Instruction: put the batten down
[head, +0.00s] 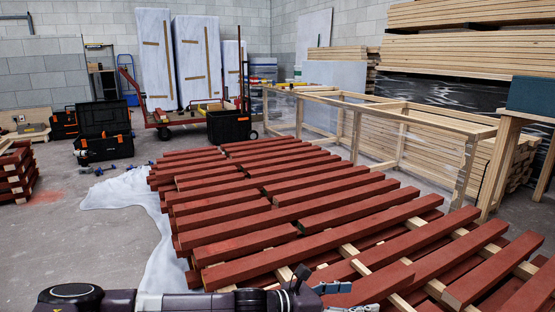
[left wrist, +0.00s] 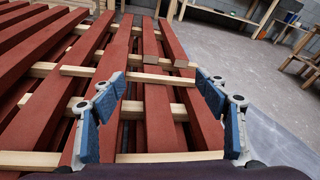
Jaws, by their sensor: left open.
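Red-painted battens (head: 300,222) lie in rows across pale wooden bearers (head: 348,250) in the head view. My left gripper (head: 322,285) is at the bottom middle of the head view, over the near edge of the stack. In the left wrist view my left gripper (left wrist: 161,88) has its blue-padded fingers wide apart with nothing held. Between and beyond them lie red battens (left wrist: 158,112) and pale bearers (left wrist: 125,75). I cannot tell which batten the task means. The fingers hide parts of the nearest battens. My right gripper is not in view.
A pale timber frame (head: 355,118) stands behind the stack at right. A white sheet (head: 120,190) lies on the floor at left. A black toolbox (head: 103,130) and a red trolley (head: 190,118) stand farther back.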

